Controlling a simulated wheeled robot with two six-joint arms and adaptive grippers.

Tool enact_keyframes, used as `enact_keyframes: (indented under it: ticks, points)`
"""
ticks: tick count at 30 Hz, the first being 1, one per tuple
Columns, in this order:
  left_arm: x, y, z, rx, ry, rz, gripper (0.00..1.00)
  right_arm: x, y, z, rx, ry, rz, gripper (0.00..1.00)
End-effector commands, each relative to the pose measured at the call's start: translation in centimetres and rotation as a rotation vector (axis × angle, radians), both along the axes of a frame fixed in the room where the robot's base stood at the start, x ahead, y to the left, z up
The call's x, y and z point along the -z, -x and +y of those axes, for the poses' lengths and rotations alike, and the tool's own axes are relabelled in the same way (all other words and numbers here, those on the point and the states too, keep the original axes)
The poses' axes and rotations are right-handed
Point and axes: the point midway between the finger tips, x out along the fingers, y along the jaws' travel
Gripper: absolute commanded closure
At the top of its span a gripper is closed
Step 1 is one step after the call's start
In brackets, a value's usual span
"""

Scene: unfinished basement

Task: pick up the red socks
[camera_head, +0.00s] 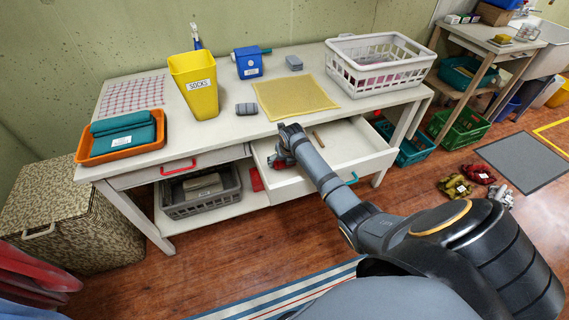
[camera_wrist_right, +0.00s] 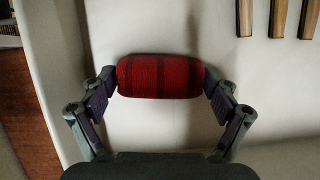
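The red socks (camera_wrist_right: 160,77), a rolled bundle with dark stripes, are in the open drawer (camera_head: 345,145). In the head view, a bit of the red socks (camera_head: 280,163) shows beside my right gripper (camera_head: 284,152), which reaches down into the drawer's left part. In the right wrist view, the fingers of my right gripper (camera_wrist_right: 160,80) touch both ends of the bundle. Whether the bundle is off the drawer floor I cannot tell. A yellow bin (camera_head: 196,86) labelled SOCKS stands on the table. My left gripper is not in view.
Wooden sticks (camera_wrist_right: 279,15) lie in the drawer. On the table (camera_head: 215,135) are grey rolled bundles (camera_head: 246,108), a yellow mat (camera_head: 296,95), a white basket (camera_head: 380,65), a blue box (camera_head: 249,63) and an orange tray (camera_head: 121,145). A grey crate (camera_head: 200,197) sits below.

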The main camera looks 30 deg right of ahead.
Motion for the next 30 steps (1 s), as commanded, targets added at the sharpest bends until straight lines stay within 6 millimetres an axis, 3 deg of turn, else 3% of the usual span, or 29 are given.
enact_keyframes:
  ticks: [1, 7, 17, 22, 29, 30]
  points:
    - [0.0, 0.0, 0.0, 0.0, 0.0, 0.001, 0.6, 0.0, 0.0, 0.0, 0.0, 0.0, 0.0, 0.26]
    - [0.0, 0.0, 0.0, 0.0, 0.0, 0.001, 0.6, 0.0, 0.0, 0.0, 0.0, 0.0, 0.0, 0.52]
    - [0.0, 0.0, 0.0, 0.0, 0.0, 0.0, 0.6, -0.6, 0.0, 0.0, 0.0, 0.001, -0.002, 0.52]
    - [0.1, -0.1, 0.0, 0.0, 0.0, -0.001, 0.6, -3.3, -0.2, -0.1, 0.0, 0.002, -0.006, 0.52]
    - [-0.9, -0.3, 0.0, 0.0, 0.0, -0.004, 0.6, -9.5, 5.1, -1.4, -0.003, 0.012, 0.0, 0.52]
    - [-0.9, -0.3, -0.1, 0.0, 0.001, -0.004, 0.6, -9.8, 6.6, -1.9, -0.003, 0.013, 0.004, 0.52]
